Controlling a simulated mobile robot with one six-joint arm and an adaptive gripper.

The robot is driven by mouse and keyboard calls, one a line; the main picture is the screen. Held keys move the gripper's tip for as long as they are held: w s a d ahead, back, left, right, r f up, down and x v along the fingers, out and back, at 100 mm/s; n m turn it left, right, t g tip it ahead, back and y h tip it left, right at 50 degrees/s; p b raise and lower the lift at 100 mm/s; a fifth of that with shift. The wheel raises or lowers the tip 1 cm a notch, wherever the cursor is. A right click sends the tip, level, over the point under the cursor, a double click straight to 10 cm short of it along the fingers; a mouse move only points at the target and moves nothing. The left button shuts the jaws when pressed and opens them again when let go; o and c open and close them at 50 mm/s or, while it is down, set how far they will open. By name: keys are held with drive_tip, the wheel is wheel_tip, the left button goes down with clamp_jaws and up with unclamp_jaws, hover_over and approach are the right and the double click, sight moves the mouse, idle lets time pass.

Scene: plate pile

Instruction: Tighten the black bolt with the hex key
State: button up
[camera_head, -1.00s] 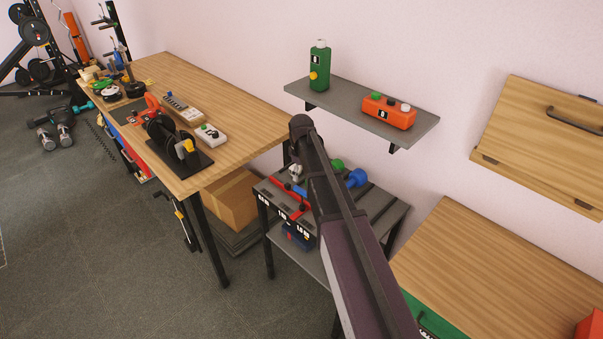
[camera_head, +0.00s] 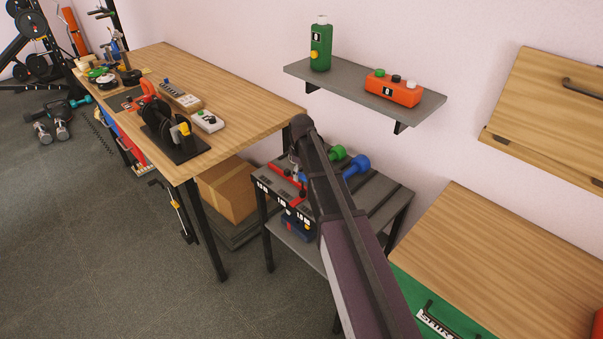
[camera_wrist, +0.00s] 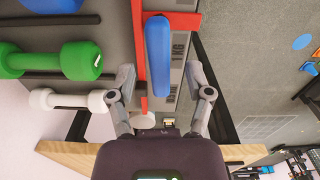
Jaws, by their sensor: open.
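My gripper (camera_wrist: 160,74) is open in the wrist view, its two fingers apart on either side of a blue bar (camera_wrist: 157,55), which it does not grip. I cannot make out a black bolt or a hex key for certain. A black bent bar (camera_head: 429,308) lies at the green panel with white lettering (camera_head: 408,286), bottom right of the head view; I cannot tell whether it is a handle or a tool.
A small rack (camera_head: 385,205) holds a green dumbbell (camera_wrist: 60,60), a white dumbbell (camera_wrist: 72,100) and a red bar (camera_wrist: 138,40). A wooden workbench (camera_head: 250,110) stands left, a wooden table (camera_head: 520,250) right. A wall shelf (camera_head: 340,83) is above. Open floor lies front left.

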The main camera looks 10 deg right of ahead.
drive_tip(key=shift+f+b, duration=0.5)
drive_tip(key=shift+f, duration=0.3)
clamp_jaws()
drive_tip(key=m, duration=0.4)
drive_tip(key=shift+d, duration=0.1)
drive_tip(key=m, duration=0.4)
drive_tip(key=shift+s+m, duration=0.1)
drive_tip(key=shift+m, duration=0.3)
drive_tip(key=m, duration=0.4)
drive_tip(key=shift+d, duration=0.15)
drive_tip(key=shift+m, duration=2.2)
